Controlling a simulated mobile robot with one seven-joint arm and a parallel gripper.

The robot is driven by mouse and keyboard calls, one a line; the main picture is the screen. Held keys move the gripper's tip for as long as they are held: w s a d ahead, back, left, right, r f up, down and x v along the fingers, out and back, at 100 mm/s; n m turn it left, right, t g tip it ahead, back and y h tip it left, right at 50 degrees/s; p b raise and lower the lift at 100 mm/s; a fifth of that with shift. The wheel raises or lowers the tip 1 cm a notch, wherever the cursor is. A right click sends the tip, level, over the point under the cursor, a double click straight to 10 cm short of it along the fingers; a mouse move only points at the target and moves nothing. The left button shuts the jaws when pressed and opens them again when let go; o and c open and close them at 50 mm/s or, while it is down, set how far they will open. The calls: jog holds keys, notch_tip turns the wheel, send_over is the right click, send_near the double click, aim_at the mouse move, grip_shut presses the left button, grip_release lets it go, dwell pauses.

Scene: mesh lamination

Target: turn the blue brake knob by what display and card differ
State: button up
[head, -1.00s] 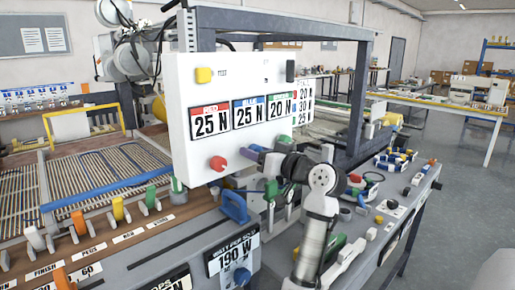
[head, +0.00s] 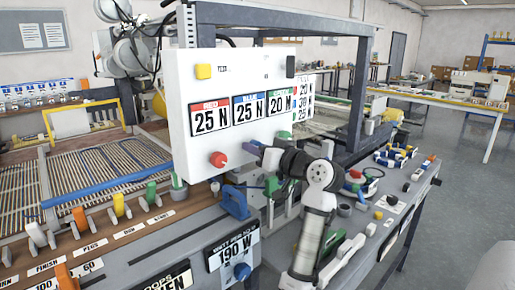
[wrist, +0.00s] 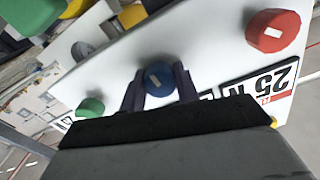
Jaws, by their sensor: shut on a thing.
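The card (head: 302,97) on the panel's right edge lists red 20, blue 30 and green 25 in small print. In the wrist view the blue knob (wrist: 160,80) sits between the two fingers of my gripper (wrist: 159,90), which is shut on it. A pale mark shows on the knob's face. In the head view my gripper (head: 256,150) is at the panel's lower edge and the blue knob is hidden.
The red knob (head: 218,159) is left of my gripper and the green knob (head: 283,136) is right of it, both close by. A yellow button (head: 204,71) is at the panel's upper left. Below is a bench with coloured levers and a blue clamp-like handle (head: 234,202).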

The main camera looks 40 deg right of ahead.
jog(key=m+p, duration=0.1)
jog(key=m, duration=0.2)
jog(key=shift+r+p, duration=0.15)
jog(key=shift+p, duration=0.2)
jog(key=shift+m+p, duration=0.95)
jog(key=shift+m, duration=1.05)
jog(key=o, duration=1)
jog(key=shift+s, duration=0.1)
jog(key=s+b, duration=0.1)
jog(key=s, duration=0.3)
jog(key=s+b, duration=0.2)
jog(key=s, duration=0.3)
jog(key=s+d+b, duration=0.1)
jog(key=s, duration=0.3)
jog(key=shift+s, duration=0.35)
